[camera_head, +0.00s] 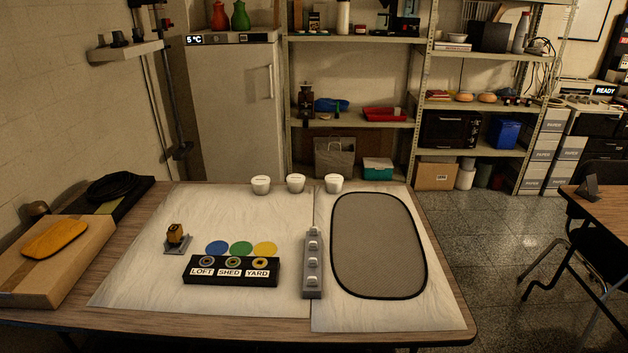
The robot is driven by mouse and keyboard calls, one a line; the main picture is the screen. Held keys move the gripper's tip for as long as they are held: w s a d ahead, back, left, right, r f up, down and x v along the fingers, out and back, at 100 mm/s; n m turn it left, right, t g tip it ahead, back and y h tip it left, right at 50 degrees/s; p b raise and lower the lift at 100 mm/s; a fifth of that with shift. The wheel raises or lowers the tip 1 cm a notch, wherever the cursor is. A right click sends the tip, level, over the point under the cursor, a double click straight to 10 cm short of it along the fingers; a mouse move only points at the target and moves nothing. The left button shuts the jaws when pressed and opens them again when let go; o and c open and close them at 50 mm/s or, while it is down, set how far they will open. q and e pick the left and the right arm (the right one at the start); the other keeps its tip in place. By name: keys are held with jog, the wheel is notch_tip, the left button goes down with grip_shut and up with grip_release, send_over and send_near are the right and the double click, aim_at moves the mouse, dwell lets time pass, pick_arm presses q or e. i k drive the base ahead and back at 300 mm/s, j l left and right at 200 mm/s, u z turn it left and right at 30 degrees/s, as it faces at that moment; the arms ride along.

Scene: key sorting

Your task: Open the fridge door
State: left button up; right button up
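The white fridge (232,115) stands against the back wall on the left, behind the table. Its door looks shut. A vertical handle (271,83) is on the right side of the door. A panel on top reads 5 °C (195,41). The table hides the lower part of the fridge. Neither of my grippers shows in the head view.
A table (455,310) fills the foreground, with a grey oval mat (378,240), a black labelled tray (230,281), white cups (296,183) and a cardboard box (60,283). Metal shelves (350,125) stand right of the fridge. Open floor (475,220) lies right of the table.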

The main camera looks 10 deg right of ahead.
aim_at(234, 86)
jog(key=l+u, duration=0.15)
jog(key=l, duration=0.35)
jog(key=l+u, duration=0.15)
jog(key=l, duration=0.3)
jog(key=k+l+u, duration=0.15)
jog(key=l, duration=0.35)
jog(key=l+u, duration=0.15)
jog(key=l, duration=0.3)
jog(key=k+l+u, duration=0.15)
jog(key=l, duration=0.3)
jog(key=i+l+u, duration=0.15)
jog(key=l, duration=0.25)
jog(key=i+l+u, duration=0.2)
jog(key=l, duration=0.25)
jog(key=i+l+u, duration=0.15)
jog(key=l, duration=0.3)
jog(key=l+u, duration=0.15)
jog(key=l, duration=0.3)
jog(key=i+l+u, duration=0.2)
jog(key=l, duration=0.25)
jog(key=i+l, duration=0.25)
jog(key=l, duration=0.15)
jog(key=i+l+u, duration=0.1)
jog(key=i+l, duration=0.15)
jog(key=l, duration=0.15)
jog(key=i+l, duration=0.25)
jog(key=l, duration=0.2)
jog(key=u, duration=0.05)
